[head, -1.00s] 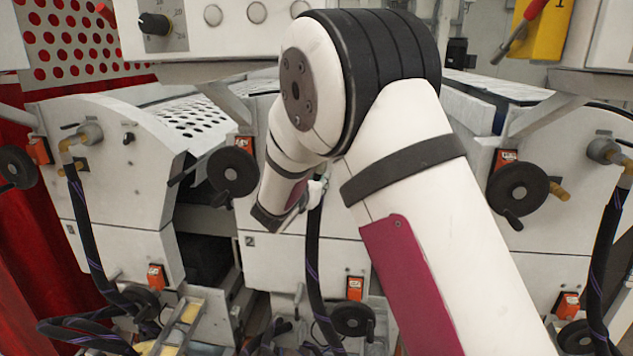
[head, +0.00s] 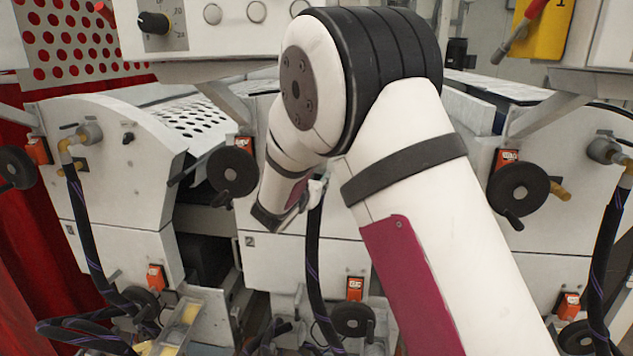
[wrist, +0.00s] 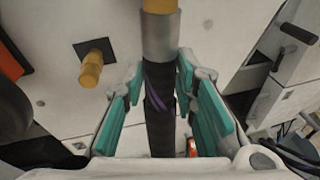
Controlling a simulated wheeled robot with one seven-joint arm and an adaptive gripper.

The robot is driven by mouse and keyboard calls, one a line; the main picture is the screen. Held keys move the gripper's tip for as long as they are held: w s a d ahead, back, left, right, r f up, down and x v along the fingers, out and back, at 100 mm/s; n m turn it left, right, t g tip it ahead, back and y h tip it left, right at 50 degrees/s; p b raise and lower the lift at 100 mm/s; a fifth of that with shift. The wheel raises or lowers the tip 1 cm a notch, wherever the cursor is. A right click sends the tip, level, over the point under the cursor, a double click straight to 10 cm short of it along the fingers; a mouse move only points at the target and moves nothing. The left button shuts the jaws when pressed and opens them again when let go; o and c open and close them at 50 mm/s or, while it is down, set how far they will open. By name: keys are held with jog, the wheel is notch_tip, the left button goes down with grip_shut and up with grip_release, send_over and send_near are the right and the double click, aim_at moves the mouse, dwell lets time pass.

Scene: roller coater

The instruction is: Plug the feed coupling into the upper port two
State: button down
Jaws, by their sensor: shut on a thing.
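The feed coupling shows in the wrist view as a metal collar (wrist: 160,38) with a yellow end above it and a dark braided hose (wrist: 160,125) below. My gripper (wrist: 160,95), with teal finger pads, is shut on it just under the collar. In the head view the hose (head: 314,250) hangs from my gripper (head: 316,188), which is mostly hidden behind my arm. The coupling's yellow end is cut off at the top of the wrist view. A yellow stub (wrist: 92,70) on a dark square plate sticks out of the panel to the left, apart from the coupling.
The middle machine unit (head: 285,265) carries a "2" mark. Black handwheels (head: 232,172) and orange boxes (head: 355,288) stick out from the units. Other hoses hang at the left (head: 85,230) and right (head: 603,250). My arm covers much of the middle unit.

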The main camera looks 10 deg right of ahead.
jog(key=shift+w+d+b, duration=0.25)
jog(key=shift+w+b, duration=0.15)
jog(key=shift+w, duration=0.2)
jog(key=shift+w+d+b, duration=0.25)
jog(key=shift+w+b, duration=0.1)
jog(key=shift+w, duration=0.25)
jog(key=c, duration=1.2)
grip_release()
jog(key=shift+s+a, duration=0.1)
jog(key=v, duration=1.1)
jog(key=shift+s+a+r, duration=0.1)
jog(key=shift+s+a, duration=0.05)
jog(key=shift+s, duration=0.2)
